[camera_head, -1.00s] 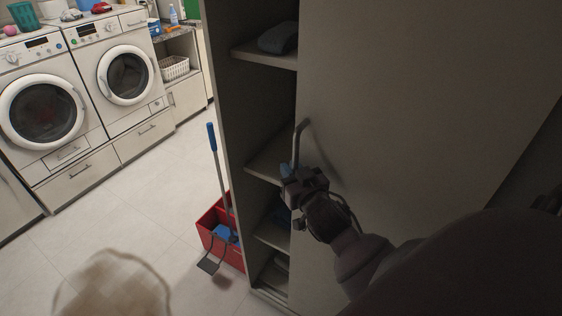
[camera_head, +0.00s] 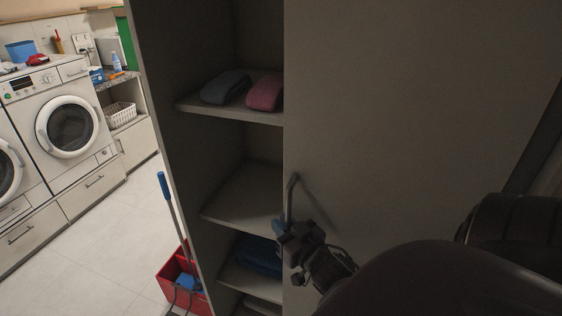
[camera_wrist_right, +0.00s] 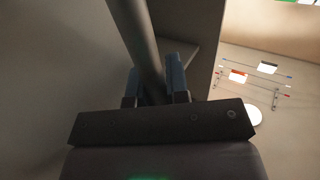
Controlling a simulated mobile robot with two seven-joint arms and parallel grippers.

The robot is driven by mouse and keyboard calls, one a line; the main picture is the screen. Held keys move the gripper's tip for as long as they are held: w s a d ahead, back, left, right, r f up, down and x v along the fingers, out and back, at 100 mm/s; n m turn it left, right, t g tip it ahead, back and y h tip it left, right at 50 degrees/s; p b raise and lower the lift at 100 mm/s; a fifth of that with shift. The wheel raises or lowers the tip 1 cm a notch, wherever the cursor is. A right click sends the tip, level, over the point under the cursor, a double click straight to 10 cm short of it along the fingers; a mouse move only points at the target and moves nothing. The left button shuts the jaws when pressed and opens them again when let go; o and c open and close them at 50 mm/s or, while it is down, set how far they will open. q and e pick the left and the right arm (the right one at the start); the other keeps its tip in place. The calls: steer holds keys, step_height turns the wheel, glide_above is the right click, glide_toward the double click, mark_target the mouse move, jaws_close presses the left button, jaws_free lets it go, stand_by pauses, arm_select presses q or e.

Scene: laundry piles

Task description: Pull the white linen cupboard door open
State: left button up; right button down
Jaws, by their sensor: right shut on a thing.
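The white linen cupboard door (camera_head: 400,130) stands partly open and fills the right of the head view, looking grey in shadow. Its bar handle (camera_head: 291,194) is near the door's free left edge. My right gripper (camera_head: 281,230) is shut on the handle's lower part. In the right wrist view, the handle (camera_wrist_right: 143,45) runs between the two blue-tipped fingers (camera_wrist_right: 153,82). The open cupboard shows shelves (camera_head: 215,108) with a folded grey cloth (camera_head: 226,86) and a pink one (camera_head: 265,92). My left gripper is not in view.
A red bucket (camera_head: 170,283) with a blue-handled tool (camera_head: 169,205) stands on the floor against the cupboard's left side. Washing machines (camera_head: 66,125) line the wall at left. The pale floor (camera_head: 110,240) between them is clear. A drying rack (camera_wrist_right: 255,85) shows in the right wrist view.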

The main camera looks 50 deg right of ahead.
steer(key=c, duration=1.4)
jaws_free()
steer(key=s+a+b, duration=0.1)
steer(key=s+a, duration=0.1)
steer(key=s, duration=0.8)
steer(key=shift+s, duration=0.35)
step_height(320, 180, down, 15)
steer(key=a+n+g+y, duration=0.1)
steer(key=a+n+g, duration=0.15)
steer(key=g, duration=0.25)
steer(key=w+a+f+y, duration=0.2)
steer(key=w+a+f, duration=0.2)
steer(key=a+f, duration=0.1)
steer(key=shift+a+n+g, duration=0.35)
steer(key=shift+a+g, duration=0.05)
steer(key=shift+a, duration=0.15)
